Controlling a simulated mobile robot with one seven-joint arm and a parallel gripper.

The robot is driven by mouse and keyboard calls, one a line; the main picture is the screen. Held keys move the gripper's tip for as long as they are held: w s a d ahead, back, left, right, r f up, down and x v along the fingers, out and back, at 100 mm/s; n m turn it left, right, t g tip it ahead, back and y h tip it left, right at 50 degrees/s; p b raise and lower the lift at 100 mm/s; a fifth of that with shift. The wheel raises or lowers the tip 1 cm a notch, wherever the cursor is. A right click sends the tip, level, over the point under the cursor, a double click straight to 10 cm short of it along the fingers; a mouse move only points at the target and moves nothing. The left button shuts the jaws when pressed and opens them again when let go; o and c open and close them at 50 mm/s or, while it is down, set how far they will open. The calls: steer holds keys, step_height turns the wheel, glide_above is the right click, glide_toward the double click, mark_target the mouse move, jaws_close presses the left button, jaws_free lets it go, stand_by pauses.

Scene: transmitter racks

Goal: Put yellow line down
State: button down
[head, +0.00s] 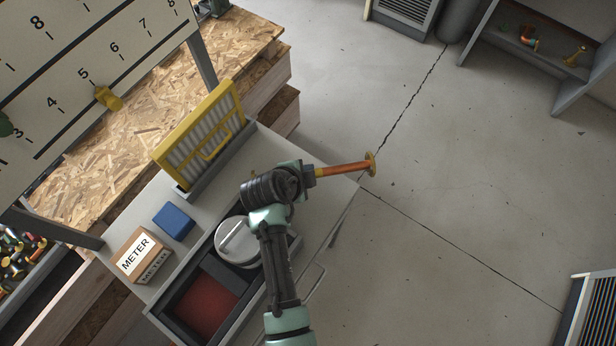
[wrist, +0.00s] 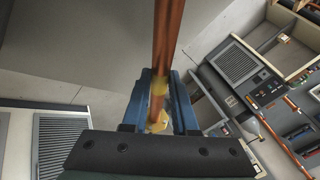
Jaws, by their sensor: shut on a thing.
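My gripper (head: 310,174) is shut on a copper-coloured line (head: 345,168) with a yellow flanged end, which I take to be the yellow line. The line sticks out to the right, held above the right edge of the grey worktop (head: 325,160). In the wrist view, the line (wrist: 167,45) runs up between the blue fingers of my gripper (wrist: 161,90), with a yellow band and a yellow end near the fingers. Its far end is out of that view.
The worktop holds a yellow-framed filter (head: 200,135), a blue block (head: 174,221), a METER box (head: 139,255), a round metal lid (head: 239,241) and a red-lined tray (head: 203,298). A numbered board (head: 75,50) stands left. Shelving (head: 540,45) holds fittings upper right; floor between is clear.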

steer(key=shift+w+f, duration=0.1)
steer(key=shift+f, duration=1.35)
steer(key=shift+f, duration=0.15)
steer(key=c, duration=0.7)
jaws_free()
